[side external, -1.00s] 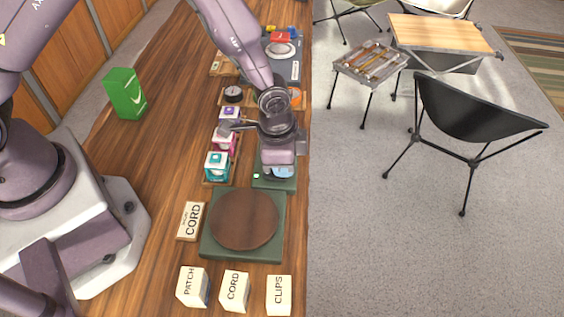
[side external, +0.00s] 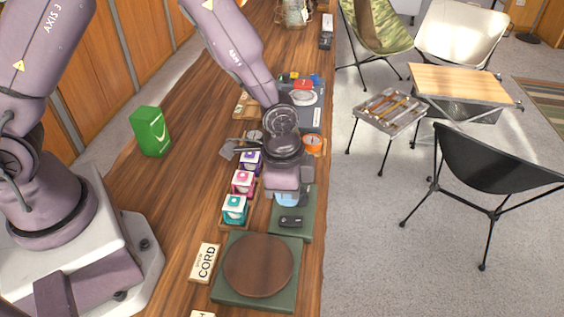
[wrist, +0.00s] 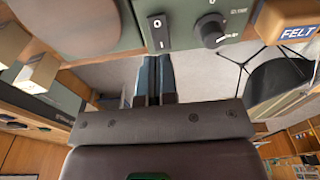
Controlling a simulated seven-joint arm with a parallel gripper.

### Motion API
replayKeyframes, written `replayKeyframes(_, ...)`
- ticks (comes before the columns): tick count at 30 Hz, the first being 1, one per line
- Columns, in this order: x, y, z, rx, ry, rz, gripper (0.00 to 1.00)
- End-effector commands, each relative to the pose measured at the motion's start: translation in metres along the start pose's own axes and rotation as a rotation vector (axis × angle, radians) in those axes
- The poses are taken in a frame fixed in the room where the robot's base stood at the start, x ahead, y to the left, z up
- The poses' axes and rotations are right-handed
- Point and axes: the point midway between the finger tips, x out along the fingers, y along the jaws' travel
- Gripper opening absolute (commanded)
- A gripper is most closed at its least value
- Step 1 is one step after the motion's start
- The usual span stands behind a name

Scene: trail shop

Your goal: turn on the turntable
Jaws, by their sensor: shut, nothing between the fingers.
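The turntable has a square green base (side external: 222,293) with a round brown platter (side external: 258,265) on top. Behind it is a green control panel (side external: 301,208) with a dark control on it. In the wrist view this panel shows a black rocker switch (wrist: 158,33) marked 0 and I, with a round black knob (wrist: 211,31) beside it. I cannot tell which way the rocker is set. My gripper (side external: 287,200) is over the panel's far end. In the wrist view its fingers (wrist: 153,78) are together, empty and close to the switch; contact cannot be told.
Several small coloured boxes, one teal (side external: 235,209), stand left of the panel. A CORD sign (side external: 205,263) lies left of the turntable, and a green box (side external: 151,131) stands farther left. A FELT sign (wrist: 292,28) shows in the wrist view. The counter's edge is close on the right.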

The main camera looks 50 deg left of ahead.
Motion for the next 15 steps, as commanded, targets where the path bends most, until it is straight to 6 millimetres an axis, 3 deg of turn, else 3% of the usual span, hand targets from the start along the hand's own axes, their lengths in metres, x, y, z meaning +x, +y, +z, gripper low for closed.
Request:
replayKeyframes(1,-0.015,-0.001,0.0,-0.002,0.006,-0.004,0.0)
replayKeyframes(6,-0.052,-0.001,0.003,-0.001,0.005,-0.003,0.0)
replayKeyframes(15,-0.087,0.0,0.006,0.0,0.002,-0.001,0.0)
